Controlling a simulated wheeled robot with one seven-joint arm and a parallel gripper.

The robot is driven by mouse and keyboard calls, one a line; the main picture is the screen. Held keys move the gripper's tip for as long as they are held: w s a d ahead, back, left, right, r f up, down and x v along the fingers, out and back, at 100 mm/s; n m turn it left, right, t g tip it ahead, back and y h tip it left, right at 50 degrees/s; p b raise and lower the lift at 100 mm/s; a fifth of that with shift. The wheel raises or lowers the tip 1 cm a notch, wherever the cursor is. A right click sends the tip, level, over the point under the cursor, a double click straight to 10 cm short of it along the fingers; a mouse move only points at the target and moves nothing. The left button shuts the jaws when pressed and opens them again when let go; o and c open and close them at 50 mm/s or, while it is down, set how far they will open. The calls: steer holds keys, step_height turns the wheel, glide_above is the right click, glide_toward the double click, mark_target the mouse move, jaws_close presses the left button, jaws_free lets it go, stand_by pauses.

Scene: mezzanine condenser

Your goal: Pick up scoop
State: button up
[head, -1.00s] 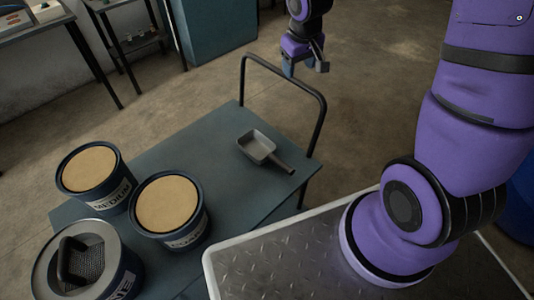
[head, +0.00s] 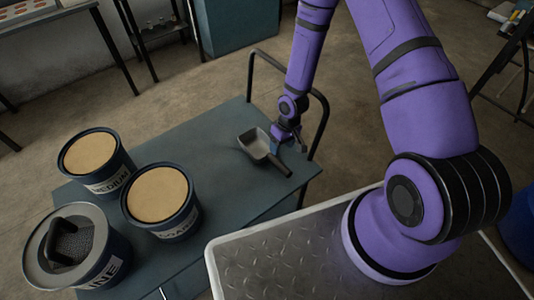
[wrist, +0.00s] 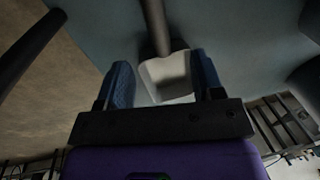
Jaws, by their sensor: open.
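The grey scoop (head: 254,144) lies on the blue-grey cart top (head: 215,140), its dark handle (head: 279,166) pointing to the lower right. My gripper (head: 288,143) is just above and beside the scoop, close to where the handle meets the pan. In the wrist view my gripper (wrist: 163,85) is open, with its two blue fingertips apart. The scoop's pale pan (wrist: 165,78) shows between and beyond the fingers, and its handle (wrist: 155,28) runs up the picture. I cannot tell whether a finger touches the scoop.
Buckets labelled MEDIUM (head: 97,160) and COARSE (head: 161,203), and a lidded one (head: 77,250) ending in "INE", crowd the cart's left side. The cart's black push rail (head: 322,118) rises behind my gripper. The cart top between buckets and scoop is clear.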

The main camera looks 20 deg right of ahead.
mark_target(278, 167)
steer(key=shift+s+a+f, duration=0.15)
steer(key=shift+s+f, duration=0.2)
steer(key=shift+f, duration=0.45)
steer(key=f, duration=0.3)
steer(key=a+f, duration=0.1)
steer(key=f, duration=0.1)
steer(key=shift+s+f, duration=0.1)
steer(key=shift+s+a+f, duration=0.1)
steer(key=shift+f, duration=2.55)
steer(key=c, duration=1.1)
